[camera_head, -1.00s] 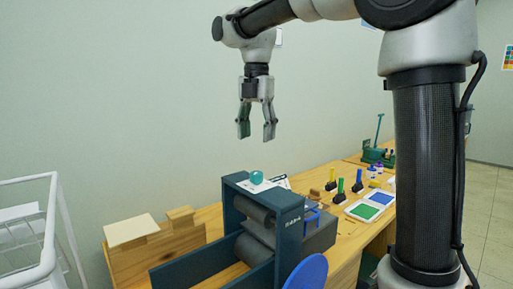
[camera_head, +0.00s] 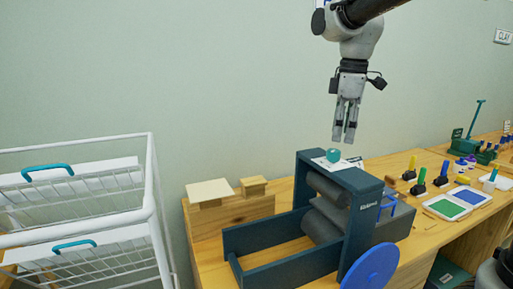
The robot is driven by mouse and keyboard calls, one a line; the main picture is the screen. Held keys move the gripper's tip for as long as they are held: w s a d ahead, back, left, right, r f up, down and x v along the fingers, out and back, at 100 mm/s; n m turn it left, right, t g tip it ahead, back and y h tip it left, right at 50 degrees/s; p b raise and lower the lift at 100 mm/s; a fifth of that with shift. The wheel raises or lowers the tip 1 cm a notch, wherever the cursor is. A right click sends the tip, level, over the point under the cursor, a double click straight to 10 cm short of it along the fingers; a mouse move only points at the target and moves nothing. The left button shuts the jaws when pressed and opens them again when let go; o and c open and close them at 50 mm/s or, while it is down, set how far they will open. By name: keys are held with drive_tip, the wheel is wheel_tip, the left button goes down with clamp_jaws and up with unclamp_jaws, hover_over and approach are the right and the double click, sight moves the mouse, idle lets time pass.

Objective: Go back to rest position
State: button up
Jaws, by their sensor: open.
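My gripper (camera_head: 346,138) hangs fingers down in the upper right of the head view. It is empty, its fingers apart and seen partly edge-on. Below it stands a dark blue roller press (camera_head: 315,235) with grey rollers and a blue wheel (camera_head: 371,267). A small teal object (camera_head: 334,156) sits on top of the press, with white paper (camera_head: 345,164) beside it. The fingertips look just above this spot, but I cannot tell the depth gap.
The wooden table (camera_head: 420,240) runs along the wall. It bears ink pads (camera_head: 447,207), small coloured-handled tools (camera_head: 419,183), a green device (camera_head: 470,145) and wooden blocks (camera_head: 209,192). A white wire rack (camera_head: 85,210) with teal-handled drawers stands at the left. Open wall fills the upper left.

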drive_tip(key=s+d+f+m, duration=0.1)
drive_tip(key=s+d+m, duration=0.1)
drive_tip(key=s+m, duration=0.1)
drive_tip(key=s+d+f+m+t, duration=0.1)
drive_tip(key=s+d+f+m, duration=0.1)
drive_tip(key=s+d+m, duration=0.1)
drive_tip(key=s+d+f+m, duration=0.2)
drive_tip(key=s+m, duration=0.2)
drive_tip(key=s, duration=0.1)
drive_tip(key=shift+d+t, duration=0.3)
drive_tip(key=shift+d, duration=0.1)
drive_tip(key=s+d+f+m+t, duration=0.2)
drive_tip(key=s+d+m, duration=0.2)
drive_tip(key=s, duration=0.6)
drive_tip(key=shift+s+d+f, duration=0.2)
drive_tip(key=shift+s+d, duration=0.05)
drive_tip(key=shift+d, duration=0.7)
